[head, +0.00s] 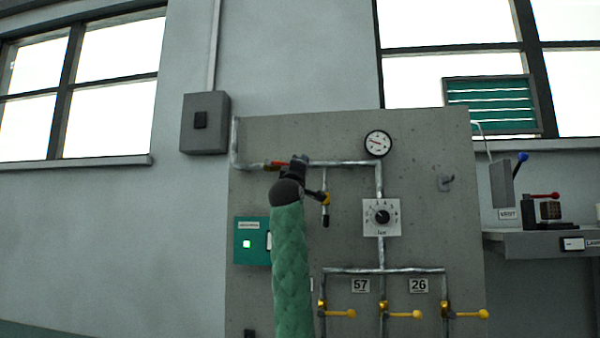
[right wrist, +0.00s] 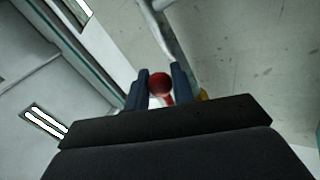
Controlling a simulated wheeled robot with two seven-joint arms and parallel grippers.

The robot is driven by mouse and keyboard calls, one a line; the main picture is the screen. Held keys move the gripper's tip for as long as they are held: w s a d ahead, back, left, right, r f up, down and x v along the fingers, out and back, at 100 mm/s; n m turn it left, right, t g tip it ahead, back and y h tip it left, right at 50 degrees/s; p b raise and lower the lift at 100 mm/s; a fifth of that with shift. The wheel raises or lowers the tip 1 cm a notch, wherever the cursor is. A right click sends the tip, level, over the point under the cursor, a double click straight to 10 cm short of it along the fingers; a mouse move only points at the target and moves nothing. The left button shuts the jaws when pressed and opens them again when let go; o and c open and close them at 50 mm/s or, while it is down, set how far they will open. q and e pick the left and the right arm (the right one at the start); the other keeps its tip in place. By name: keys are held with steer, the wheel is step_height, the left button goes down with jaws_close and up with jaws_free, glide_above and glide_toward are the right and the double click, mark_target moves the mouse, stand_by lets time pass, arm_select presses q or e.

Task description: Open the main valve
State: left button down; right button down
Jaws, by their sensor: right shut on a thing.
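The main valve's red lever (head: 274,163) lies along the upper pipe on the grey panel, at the left. My right gripper (head: 299,164) is at this valve, at the end of my green-sleeved arm, and hides part of the valve. In the right wrist view the red lever's round end (right wrist: 159,84) sits between the two dark fingers of the right gripper (right wrist: 160,88). The gripper is shut on it. My left gripper is in neither view.
A teal box (head: 249,241) is left of my arm. A shelf (head: 545,243) stands at right.

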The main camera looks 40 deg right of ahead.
steer(key=shift+r+n+t+y, duration=0.5)
steer(key=shift+r+n+t, duration=0.25)
steer(key=shift+n, duration=0.55)
arm_select(q)
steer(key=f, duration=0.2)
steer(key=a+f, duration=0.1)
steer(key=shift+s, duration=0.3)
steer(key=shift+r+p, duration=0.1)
steer(key=shift+p, duration=0.2)
arm_select(e)
steer(key=c, duration=1.2)
jaws_free()
steer(key=shift+c, duration=0.2)
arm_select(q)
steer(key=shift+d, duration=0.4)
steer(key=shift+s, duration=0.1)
